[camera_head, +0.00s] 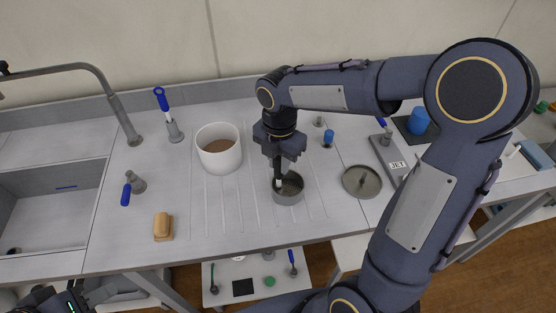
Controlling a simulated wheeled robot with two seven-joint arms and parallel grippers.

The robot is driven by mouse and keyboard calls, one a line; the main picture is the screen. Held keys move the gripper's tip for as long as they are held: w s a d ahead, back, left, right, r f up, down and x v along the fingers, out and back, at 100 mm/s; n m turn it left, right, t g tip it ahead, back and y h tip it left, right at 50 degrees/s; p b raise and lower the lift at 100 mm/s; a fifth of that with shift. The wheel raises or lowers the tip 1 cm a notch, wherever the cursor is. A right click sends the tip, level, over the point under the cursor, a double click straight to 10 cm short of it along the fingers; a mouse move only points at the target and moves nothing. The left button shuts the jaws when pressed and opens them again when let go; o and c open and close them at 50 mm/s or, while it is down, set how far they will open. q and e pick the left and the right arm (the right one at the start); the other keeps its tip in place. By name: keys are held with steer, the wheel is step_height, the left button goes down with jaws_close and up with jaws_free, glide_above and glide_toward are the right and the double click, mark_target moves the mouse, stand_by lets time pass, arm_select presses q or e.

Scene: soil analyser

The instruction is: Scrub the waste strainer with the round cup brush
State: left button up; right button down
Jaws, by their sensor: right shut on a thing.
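A round grey metal cup with a dark mesh-like inside, the waste strainer (289,195), stands on the bench right of the white pot. My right gripper (279,172) points straight down over it, shut on a slim thing that I take to be the round cup brush (279,183). The brush's lower end reaches into the strainer; its head is mostly hidden, so I cannot tell whether it touches the bottom. My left gripper (48,300) shows only partly at the bottom left corner, and its jaws cannot be made out.
A white pot (219,158) of brown soil stands left of the strainer. A shallow grey round dish (361,182) and a grey block marked JET (392,160) lie right. Blue-handled tools (161,100) (126,194), a tan block (163,227) and a sink (60,205) with tap (122,117) are left.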

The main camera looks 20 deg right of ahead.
steer(key=shift+s+d, duration=0.15)
steer(key=shift+d, duration=0.5)
steer(key=shift+s+d, duration=0.15)
steer(key=shift+d, duration=0.55)
steer(key=shift+s+d+r+p, duration=0.1)
steer(key=shift+d+p, duration=0.15)
steer(key=shift+d, duration=0.3)
steer(key=shift+s+d+r+p, duration=0.1)
steer(key=shift+d+p, duration=0.1)
steer(key=shift+d, duration=0.35)
steer(key=shift+w+a+f, duration=0.1)
steer(key=shift+w+a, duration=0.05)
steer(key=shift+a, duration=0.5)
steer(key=shift+w+a+f, duration=0.1)
steer(key=shift+a, duration=0.55)
